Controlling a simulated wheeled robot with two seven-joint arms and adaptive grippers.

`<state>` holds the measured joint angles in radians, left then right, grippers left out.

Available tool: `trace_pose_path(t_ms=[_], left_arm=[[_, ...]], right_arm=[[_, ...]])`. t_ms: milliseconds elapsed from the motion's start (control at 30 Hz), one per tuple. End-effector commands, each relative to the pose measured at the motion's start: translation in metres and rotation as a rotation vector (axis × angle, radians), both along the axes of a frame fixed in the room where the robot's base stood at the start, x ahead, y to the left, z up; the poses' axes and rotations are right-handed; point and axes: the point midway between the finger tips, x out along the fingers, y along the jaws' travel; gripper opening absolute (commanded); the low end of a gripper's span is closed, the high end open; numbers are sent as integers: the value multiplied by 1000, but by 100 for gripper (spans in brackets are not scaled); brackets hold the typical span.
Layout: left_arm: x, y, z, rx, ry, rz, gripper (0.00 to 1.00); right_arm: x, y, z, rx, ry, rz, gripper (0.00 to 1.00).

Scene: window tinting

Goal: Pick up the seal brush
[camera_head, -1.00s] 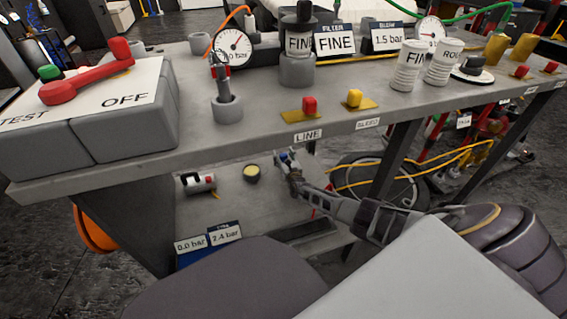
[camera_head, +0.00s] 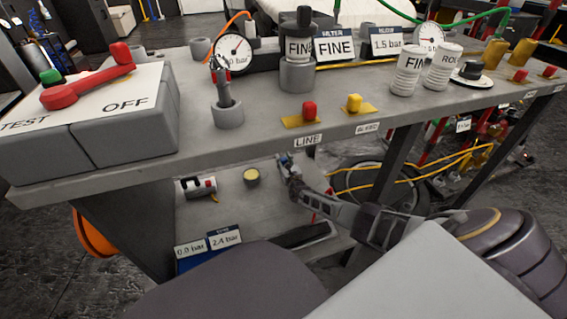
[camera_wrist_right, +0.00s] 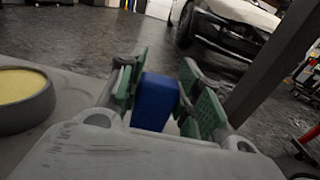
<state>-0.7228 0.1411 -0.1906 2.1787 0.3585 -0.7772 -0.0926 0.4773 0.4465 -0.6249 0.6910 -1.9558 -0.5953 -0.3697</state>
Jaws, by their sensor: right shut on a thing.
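My right gripper (camera_head: 286,162) reaches in over the lower shelf, below the front edge of the upper worktop. In the right wrist view, its green-padded fingers (camera_wrist_right: 160,95) are shut on an upright blue block-like part (camera_wrist_right: 156,101), which I take to be the seal brush. Only this blue part shows between the pads; the rest is hidden by the gripper. In the head view the brush is too small to make out clearly. My left gripper is not in view.
A round pot with a yellow top (camera_head: 252,178) stands on the lower shelf, left of the gripper; it also shows in the wrist view (camera_wrist_right: 22,100). A small red-and-black device (camera_head: 201,187) lies farther left. The worktop edge (camera_head: 250,147) overhangs. A table leg (camera_head: 392,160) stands right.

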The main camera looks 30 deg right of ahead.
Motion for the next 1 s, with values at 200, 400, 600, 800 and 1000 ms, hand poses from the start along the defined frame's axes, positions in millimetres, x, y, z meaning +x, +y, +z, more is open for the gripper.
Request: trace_pose_path(t_ms=[200,400,600,800,1000], left_arm=[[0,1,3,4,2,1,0],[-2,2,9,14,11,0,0],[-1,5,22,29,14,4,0],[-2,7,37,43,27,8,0],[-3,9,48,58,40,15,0]], right_arm=[[0,0,5,0,0,0,10],[0,0,16,1,0,0,10],[0,-1,35,1,-1,-1,10],[0,0,56,2,-1,0,10],[0,-1,77,-1,-1,0,10]])
